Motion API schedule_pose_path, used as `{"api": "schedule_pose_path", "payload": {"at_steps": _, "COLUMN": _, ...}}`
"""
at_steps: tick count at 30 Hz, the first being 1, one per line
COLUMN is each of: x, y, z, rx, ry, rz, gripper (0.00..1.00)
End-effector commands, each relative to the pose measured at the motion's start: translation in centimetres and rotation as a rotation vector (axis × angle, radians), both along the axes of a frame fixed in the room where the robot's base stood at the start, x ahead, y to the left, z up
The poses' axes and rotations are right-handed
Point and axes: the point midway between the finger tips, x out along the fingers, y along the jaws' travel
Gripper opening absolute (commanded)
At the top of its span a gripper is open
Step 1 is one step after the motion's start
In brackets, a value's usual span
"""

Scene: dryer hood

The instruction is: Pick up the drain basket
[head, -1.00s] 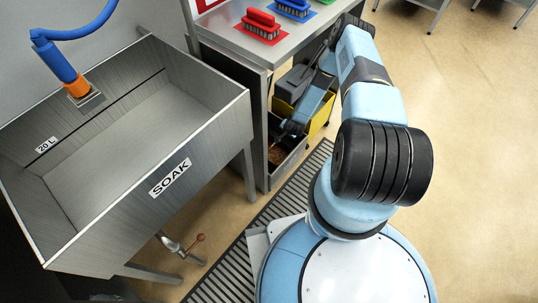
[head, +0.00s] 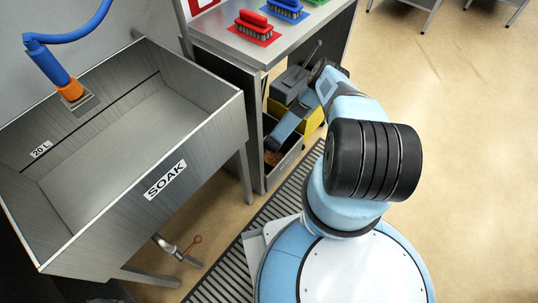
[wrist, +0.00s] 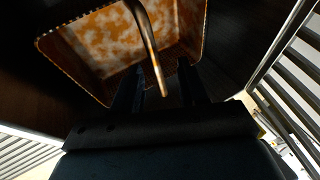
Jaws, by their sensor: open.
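The drain basket (wrist: 125,45) shows in the wrist view as a rectangular tray with a perforated rim and a mottled orange-brown inside. Its thin curved metal handle (wrist: 148,45) reaches down in the picture. My gripper (wrist: 160,88) is open, with one dark finger on each side of the handle's lower end. I cannot tell whether either finger touches it. In the head view, a small brown patch of the basket (head: 272,157) shows low under the steel table, and my arm hides my fingertips.
The steel table (head: 262,50) stands over this space, with brushes on top. A yellow bucket (head: 312,119) with a grey top stands close behind my forearm. The SOAK sink (head: 120,150) is at the left. A slotted floor grate (head: 262,225) runs beside my base.

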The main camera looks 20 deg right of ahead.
Motion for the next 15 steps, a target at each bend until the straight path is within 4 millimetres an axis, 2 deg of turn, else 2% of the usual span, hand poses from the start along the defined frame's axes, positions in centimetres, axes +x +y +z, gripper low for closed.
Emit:
{"api": "schedule_pose_path", "payload": {"at_steps": 7, "x": 0.6, "y": -0.2, "z": -1.0, "rx": -0.001, "ry": -0.001, "rz": 0.0, "gripper": 0.42}}
{"api": "schedule_pose_path", "payload": {"at_steps": 15, "x": 2.0, "y": -0.5, "z": -3.9, "rx": -0.001, "ry": -0.001, "rz": 0.001, "gripper": 0.42}}
